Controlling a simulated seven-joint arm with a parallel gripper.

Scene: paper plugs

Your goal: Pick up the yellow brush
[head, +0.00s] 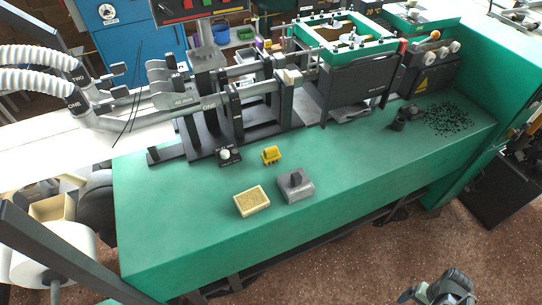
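A small bright yellow object (271,155), which looks like the yellow brush, sits on the green bench top (175,230), near its middle. A pale yellow block (251,201) with a speckled top lies nearer the front edge; I cannot tell whether it is a brush too. Both are uncovered. My gripper (408,296) is partly in view at the bottom right corner, beyond the bench's front edge and far from both. Its fingers are small and cut off by the frame, so I cannot tell whether it is open or shut.
A grey block with a dark knob (296,187) sits right of the pale block. A black machine base with a small knob (229,154) stands behind. Black pellets (448,118) and a small dark part (403,118) lie at right. The bench's front right and left are clear.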

